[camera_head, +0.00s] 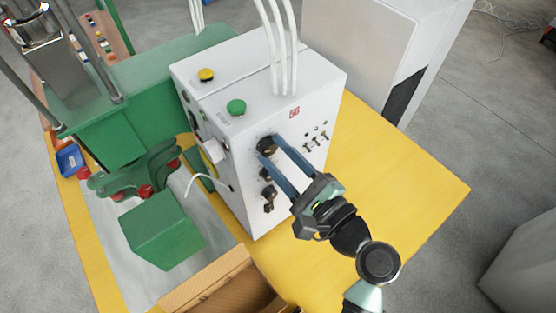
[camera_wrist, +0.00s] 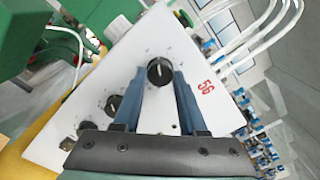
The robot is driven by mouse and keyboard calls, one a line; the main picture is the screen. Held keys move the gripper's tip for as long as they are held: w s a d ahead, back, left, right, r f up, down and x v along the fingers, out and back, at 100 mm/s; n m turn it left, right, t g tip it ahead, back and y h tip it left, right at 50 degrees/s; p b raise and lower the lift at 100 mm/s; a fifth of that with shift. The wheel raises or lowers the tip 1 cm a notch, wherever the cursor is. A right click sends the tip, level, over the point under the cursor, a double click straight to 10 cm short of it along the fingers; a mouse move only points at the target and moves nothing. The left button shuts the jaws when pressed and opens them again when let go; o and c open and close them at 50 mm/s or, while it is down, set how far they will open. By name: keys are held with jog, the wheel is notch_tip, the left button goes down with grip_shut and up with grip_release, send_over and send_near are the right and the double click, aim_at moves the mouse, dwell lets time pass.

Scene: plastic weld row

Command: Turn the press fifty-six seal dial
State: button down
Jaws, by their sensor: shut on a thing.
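The press control box is a white box (camera_head: 240,160) marked with a red "56" on its front face. A black round dial (camera_head: 267,145) sits on that face, below and left of the number. In the wrist view the dial (camera_wrist: 160,71) shows a pale pointer line, and the panel (camera_wrist: 140,50) is tilted in the picture. My gripper (camera_head: 270,150) reaches the panel from the lower right, and its two long blue fingers are shut on the dial, one on each side. In the wrist view the fingertips (camera_wrist: 161,76) sit at the dial's lower edge.
Two more black dials (camera_head: 268,192) sit below the held one, and small toggle switches (camera_head: 315,137) are to its right. Yellow (camera_head: 206,75) and green (camera_head: 236,107) buttons are on top. The yellow table (camera_head: 390,175) is clear at right. An open cardboard box (camera_head: 215,285) stands in front.

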jog(key=n+b, duration=0.3)
jog(key=n, duration=0.1)
jog(key=shift+n+b, duration=0.3)
jog(key=shift+n, duration=0.1)
dwell(0.5)
jog(key=shift+c, duration=2.4)
grip_release()
jog(key=b+v, duration=0.4)
jog(key=v, duration=0.9)
